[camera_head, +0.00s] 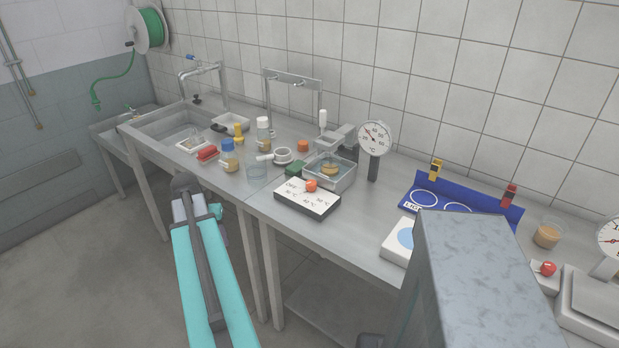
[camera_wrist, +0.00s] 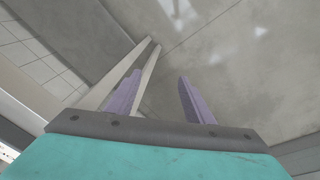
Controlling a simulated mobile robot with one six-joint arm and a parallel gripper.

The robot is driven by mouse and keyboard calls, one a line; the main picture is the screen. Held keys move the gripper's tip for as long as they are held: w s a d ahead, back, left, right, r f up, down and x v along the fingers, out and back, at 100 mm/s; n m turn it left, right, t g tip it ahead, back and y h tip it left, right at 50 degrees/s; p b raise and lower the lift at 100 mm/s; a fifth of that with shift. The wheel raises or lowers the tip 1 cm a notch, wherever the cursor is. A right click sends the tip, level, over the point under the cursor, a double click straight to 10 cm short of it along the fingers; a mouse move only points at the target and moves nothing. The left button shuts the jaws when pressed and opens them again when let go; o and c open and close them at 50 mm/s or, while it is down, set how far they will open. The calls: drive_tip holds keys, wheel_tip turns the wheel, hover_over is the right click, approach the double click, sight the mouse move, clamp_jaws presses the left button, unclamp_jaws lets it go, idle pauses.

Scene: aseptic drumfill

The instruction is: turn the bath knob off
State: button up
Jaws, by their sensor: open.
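The bath knob (camera_head: 311,185) is orange-red and sits on a white panel (camera_head: 303,199) marked OFF and several temperatures in °C. The small markings around the knob are hard to read, so I cannot tell its setting. The water bath (camera_head: 343,181) is a metal tub just behind the panel, with a jar standing in it. A round dial thermometer (camera_head: 375,138) stands to its right. My gripper (camera_wrist: 158,98) shows two purple fingers apart with nothing between them in the wrist view. In the head view my arm is left of the panel, in front of the bench.
The steel bench (camera_head: 375,205) runs along the tiled wall. Bottles, including a blue-capped one (camera_head: 228,155), and a red item (camera_head: 206,153) stand left of the panel. A sink (camera_head: 175,128) is at the left. A blue rack (camera_head: 462,207) and a scale (camera_head: 590,305) stand to the right.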

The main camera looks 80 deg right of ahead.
sight(311, 182)
drive_tip(key=s+d+r+m, duration=0.1)
drive_tip(key=s+d+r, duration=0.2)
drive_tip(key=s+r, duration=0.1)
drive_tip(key=s+d+r+m+h+p, duration=0.1)
drive_tip(key=s+d+r, duration=0.3)
drive_tip(key=s+r, duration=0.1)
drive_tip(key=s+d+r+m, duration=0.2)
drive_tip(key=s+d+r, duration=0.1)
drive_tip(key=s+r, duration=0.1)
drive_tip(key=shift+s+d+r+h, duration=0.15)
drive_tip(key=shift+s+r, duration=0.05)
drive_tip(key=shift+r, duration=0.25)
drive_tip(key=shift+s+d+r+h, duration=0.15)
drive_tip(key=shift+r, duration=0.3)
drive_tip(key=s+d+r+m+g+h+p, duration=0.1)
drive_tip(key=s+d+r+m, duration=0.2)
drive_tip(key=s+r, duration=0.8)
drive_tip(key=shift+s+d+r, duration=0.15)
drive_tip(key=shift+s+d, duration=0.05)
drive_tip(key=shift+s, duration=0.75)
drive_tip(key=shift+p+x, duration=1.55)
drive_tip(key=shift+x, duration=5.4)
drive_tip(key=c, duration=1)
